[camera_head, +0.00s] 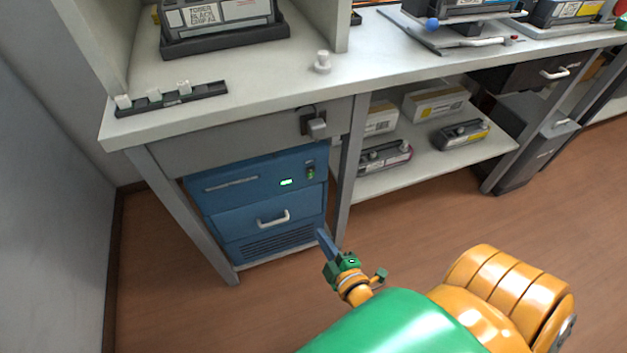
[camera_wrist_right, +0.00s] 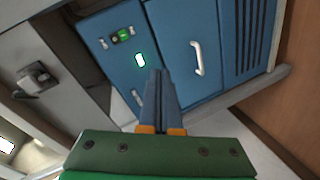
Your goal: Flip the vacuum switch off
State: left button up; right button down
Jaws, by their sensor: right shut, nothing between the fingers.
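The vacuum unit is a blue box (camera_head: 262,198) under the left end of the bench. A small green-lit display (camera_head: 286,182) glows on its upper panel, and a small switch with a green part (camera_head: 311,172) sits to the display's right. In the right wrist view the switch (camera_wrist_right: 122,35) and the lit display (camera_wrist_right: 140,60) lie beyond the fingertips. My right gripper (camera_head: 323,236) is shut and empty, in front of the unit's lower right side; its fingers (camera_wrist_right: 158,76) point toward the blue front. My left gripper is not in view.
A drawer handle (camera_head: 273,219) sticks out from the unit's front. A grey fixture (camera_head: 313,122) juts from the bench front above. The bench leg (camera_head: 349,175) stands right of the unit. Toner cartridges (camera_head: 385,157) lie on the lower shelf. Open floor lies in front.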

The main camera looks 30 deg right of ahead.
aim_at(311, 170)
pick_arm(q)
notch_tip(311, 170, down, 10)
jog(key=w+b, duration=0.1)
jog(key=b, duration=0.6)
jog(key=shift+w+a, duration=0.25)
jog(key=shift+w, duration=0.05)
pick_arm(e)
jog(key=d+n+t, duration=0.1)
jog(key=d+r+n+t+h, duration=0.2)
jog(key=d+n+t, duration=0.1)
jog(key=shift+w, duration=0.25)
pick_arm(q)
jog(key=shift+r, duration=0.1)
pick_arm(e)
jog(key=shift+w, duration=0.1)
jog(key=b+x, duration=0.2)
jog(key=x, duration=1.1)
jog(key=shift+w+d+f, duration=0.1)
jog(key=shift+w, duration=0.3)
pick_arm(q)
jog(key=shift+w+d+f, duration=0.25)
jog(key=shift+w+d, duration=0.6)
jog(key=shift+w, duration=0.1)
